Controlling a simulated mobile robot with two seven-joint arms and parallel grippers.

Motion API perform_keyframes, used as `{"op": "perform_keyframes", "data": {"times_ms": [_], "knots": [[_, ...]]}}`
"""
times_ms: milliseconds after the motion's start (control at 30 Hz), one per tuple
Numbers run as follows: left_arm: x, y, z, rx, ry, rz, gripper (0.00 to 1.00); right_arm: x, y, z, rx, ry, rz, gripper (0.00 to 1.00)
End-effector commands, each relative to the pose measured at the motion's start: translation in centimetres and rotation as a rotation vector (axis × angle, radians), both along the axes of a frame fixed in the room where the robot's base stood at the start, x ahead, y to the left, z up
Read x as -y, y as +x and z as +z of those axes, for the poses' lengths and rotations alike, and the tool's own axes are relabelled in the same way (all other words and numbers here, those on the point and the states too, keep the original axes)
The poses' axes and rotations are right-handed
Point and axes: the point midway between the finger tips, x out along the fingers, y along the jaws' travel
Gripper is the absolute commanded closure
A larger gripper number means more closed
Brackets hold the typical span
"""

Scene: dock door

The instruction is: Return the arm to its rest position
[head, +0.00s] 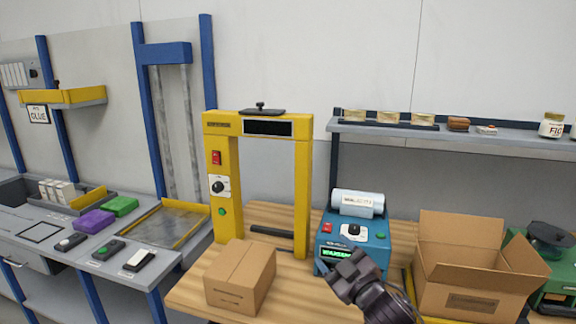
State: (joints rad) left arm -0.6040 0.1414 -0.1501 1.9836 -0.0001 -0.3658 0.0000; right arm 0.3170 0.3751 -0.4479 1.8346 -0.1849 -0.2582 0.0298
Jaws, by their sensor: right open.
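My right gripper (345,268) shows at the lower middle, in front of the blue sealing machine (368,242). It is dark grey, open and holds nothing that I can see. It hides part of the machine's front and the table near it. My left gripper is not in the head view.
A closed carton (241,278) stands on the wooden table (194,290) before a yellow arch (221,160). An open carton (470,295) stands right of my gripper. A shelf (490,138) with small goods runs behind. A grey bench (60,236) is at left.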

Motion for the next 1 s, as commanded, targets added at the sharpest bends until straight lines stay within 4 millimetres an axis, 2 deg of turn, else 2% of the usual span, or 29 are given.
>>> {"op": "perform_keyframes", "data": {"times_ms": [33, 100, 367, 567, 700, 800, 900, 1000], "knots": [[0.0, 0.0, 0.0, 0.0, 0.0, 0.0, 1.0, 1.2, -1.0, -1.9, -0.058, 0.034, -0.032, 0.36], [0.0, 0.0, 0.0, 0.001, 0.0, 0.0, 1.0, 2.9, -2.2, -4.2, -0.133, 0.078, -0.075, 0.36], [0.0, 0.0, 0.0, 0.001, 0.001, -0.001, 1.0, 8.9, -8.4, -12.6, -0.375, 0.244, -0.229, 0.36], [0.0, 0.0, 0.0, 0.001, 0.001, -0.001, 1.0, 13.2, -14.8, -18.5, -0.513, 0.331, -0.357, 0.36], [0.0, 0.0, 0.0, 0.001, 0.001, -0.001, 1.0, 15.8, -20.0, -22.8, -0.613, 0.355, -0.455, 0.36], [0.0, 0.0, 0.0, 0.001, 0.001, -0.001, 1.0, 16.9, -23.7, -25.5, -0.682, 0.363, -0.51, 0.36], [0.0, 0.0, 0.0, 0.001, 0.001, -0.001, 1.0, 17.3, -26.7, -27.3, -0.737, 0.366, -0.541, 0.36], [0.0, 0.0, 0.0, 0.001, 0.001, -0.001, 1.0, 17.5, -28.6, -28.4, -0.77, 0.363, -0.56, 0.36]]}}
